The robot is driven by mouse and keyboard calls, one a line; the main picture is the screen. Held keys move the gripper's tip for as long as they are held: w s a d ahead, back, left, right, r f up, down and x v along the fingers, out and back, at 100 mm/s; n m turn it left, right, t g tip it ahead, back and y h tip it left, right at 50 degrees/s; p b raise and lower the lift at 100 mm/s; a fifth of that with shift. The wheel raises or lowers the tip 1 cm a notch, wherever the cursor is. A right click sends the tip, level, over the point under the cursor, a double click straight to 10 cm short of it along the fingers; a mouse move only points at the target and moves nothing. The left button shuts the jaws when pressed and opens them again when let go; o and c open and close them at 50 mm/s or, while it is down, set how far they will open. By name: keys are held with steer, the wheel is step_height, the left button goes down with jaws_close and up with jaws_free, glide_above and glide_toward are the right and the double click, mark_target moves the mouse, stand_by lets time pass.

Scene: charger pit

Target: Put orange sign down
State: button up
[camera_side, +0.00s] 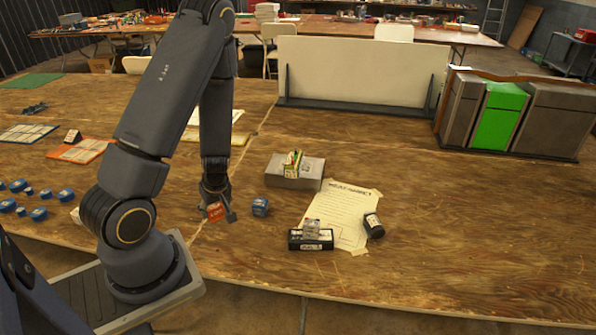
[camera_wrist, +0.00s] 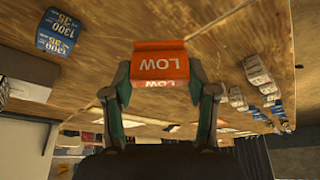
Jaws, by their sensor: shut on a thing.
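In the side view the same orange sign (camera_side: 215,212) shows low at the fingertips of my gripper (camera_side: 217,216), close to the table top. My gripper is shut on the sign. I cannot tell whether the sign's lower edge touches the wood. A blue block (camera_side: 260,206) stands just right of the gripper; a blue block marked "1300" (camera_wrist: 60,32) shows at the upper left in the wrist view.
Several blue weights (camera_side: 38,214) lie at the left. A grey box (camera_side: 295,172) with a small colourful item, a paper sheet (camera_side: 343,215), a black box (camera_side: 311,240) and a black cylinder (camera_side: 373,226) are to the right. Bare wood (camera_side: 470,230) lies further right.

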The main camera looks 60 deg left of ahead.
steer(key=f, duration=0.8)
steer(key=shift+w+d, duration=0.25)
steer(key=shift+w, duration=0.1)
steer(key=o, duration=0.9)
steer(key=shift+f, duration=0.1)
